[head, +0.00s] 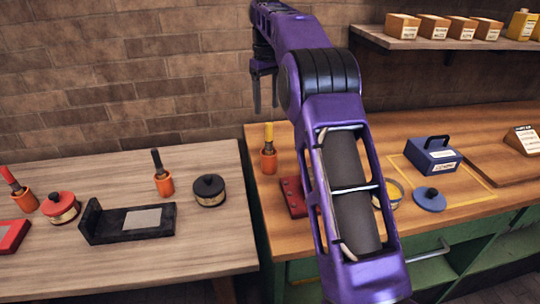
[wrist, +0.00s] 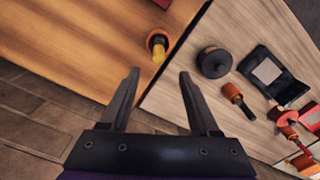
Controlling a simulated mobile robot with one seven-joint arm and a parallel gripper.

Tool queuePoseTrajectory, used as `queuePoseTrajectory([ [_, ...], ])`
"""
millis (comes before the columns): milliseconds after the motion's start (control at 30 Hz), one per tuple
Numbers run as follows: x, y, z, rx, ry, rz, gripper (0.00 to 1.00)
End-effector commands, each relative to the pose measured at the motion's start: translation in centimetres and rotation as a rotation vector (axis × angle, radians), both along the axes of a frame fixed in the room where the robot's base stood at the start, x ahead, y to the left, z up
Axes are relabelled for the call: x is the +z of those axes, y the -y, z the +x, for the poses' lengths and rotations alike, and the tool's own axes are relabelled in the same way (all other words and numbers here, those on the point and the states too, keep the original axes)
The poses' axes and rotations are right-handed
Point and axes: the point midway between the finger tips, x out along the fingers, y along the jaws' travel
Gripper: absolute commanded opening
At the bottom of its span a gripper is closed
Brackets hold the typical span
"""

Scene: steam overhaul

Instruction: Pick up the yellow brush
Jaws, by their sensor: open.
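The yellow brush (head: 269,133) stands upright in an orange cup (head: 268,163) near the left edge of the brown workbench. In the wrist view the brush's yellow handle (wrist: 159,56) points toward me from its cup (wrist: 154,38). My gripper (head: 265,108) is open and empty, above the brush in the head view. In the wrist view the handle lies just ahead of the gap between my two fingertips (wrist: 159,74), apart from both. The brush's lower end is hidden inside the cup.
A red block (head: 292,197) sits close to the cup, partly behind my arm. The pale table (head: 110,175) at left holds a dark-handled brush in an orange cup (head: 164,184), a black round tin (head: 209,190) and a black tray (head: 100,222). A brick wall stands behind.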

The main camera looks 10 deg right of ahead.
Motion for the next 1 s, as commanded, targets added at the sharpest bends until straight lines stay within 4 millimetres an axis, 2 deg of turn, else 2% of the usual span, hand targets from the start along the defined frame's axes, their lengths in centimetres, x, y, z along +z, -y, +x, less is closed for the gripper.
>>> queuePoseTrajectory([
  [33, -1.6, 0.0, -0.1, 0.0, -0.002, 0.0, 0.62],
  [233, -5.3, 0.0, -0.1, 0.001, -0.002, -0.001, 0.62],
  [533, -7.6, 0.1, -0.1, 0.001, 0.0, -0.001, 0.62],
  [800, -11.4, 0.5, -0.4, 0.001, 0.0, -0.001, 0.62],
  [1000, -12.0, 0.5, -0.4, 0.001, 0.001, 0.0, 0.62],
])
